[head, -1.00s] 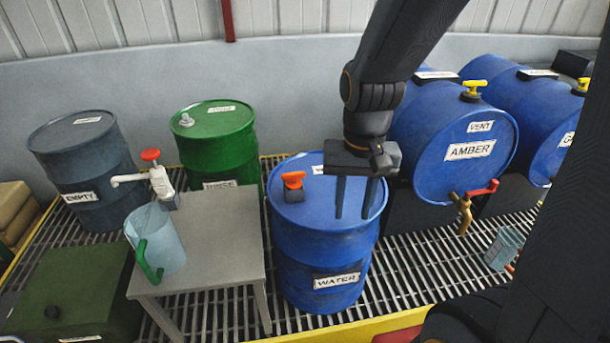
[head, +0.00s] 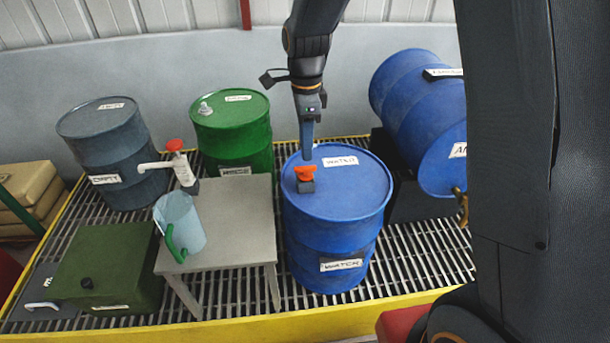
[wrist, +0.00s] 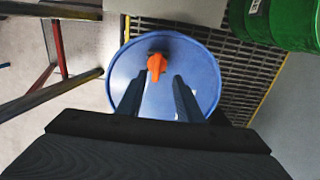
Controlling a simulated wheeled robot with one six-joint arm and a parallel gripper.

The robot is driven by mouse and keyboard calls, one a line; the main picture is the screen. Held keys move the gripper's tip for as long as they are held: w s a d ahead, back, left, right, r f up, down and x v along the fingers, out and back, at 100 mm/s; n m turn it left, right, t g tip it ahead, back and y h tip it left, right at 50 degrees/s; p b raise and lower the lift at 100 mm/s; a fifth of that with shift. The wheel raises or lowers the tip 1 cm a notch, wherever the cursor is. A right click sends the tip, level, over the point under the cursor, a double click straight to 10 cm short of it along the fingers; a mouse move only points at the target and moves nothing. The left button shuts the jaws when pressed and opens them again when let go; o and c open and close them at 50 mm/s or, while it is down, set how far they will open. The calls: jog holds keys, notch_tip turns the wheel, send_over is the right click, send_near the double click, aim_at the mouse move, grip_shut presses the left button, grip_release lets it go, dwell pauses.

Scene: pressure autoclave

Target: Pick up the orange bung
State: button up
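The orange bung (head: 305,173) sits on top of the blue WATER drum (head: 330,229), near the left part of its lid. In the wrist view the orange bung (wrist: 156,66) shows just beyond and between my two fingertips, on the drum's round lid (wrist: 202,75). My gripper (head: 308,156) is above the drum, close to the bung in the head view, with its fingers pointing down. In the wrist view my gripper (wrist: 157,78) is open, with nothing between its fingers. I cannot tell the exact height gap between the fingertips and the bung.
A grey table (head: 236,215) with a clear jug (head: 181,222) stands left of the drum. A green drum (head: 234,140) is behind, a grey drum (head: 108,150) far left. A blue AMBER drum (head: 415,110) lies to the right.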

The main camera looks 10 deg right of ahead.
aim_at(305, 167)
jog(key=f, duration=0.1)
jog(key=f+p, duration=0.1)
jog(key=f, duration=0.1)
jog(key=f+p, duration=0.1)
jog(key=f, duration=0.1)
jog(key=shift+s+a, duration=0.15)
jog(key=shift+s, duration=0.25)
jog(key=shift+f, duration=0.45)
grip_shut()
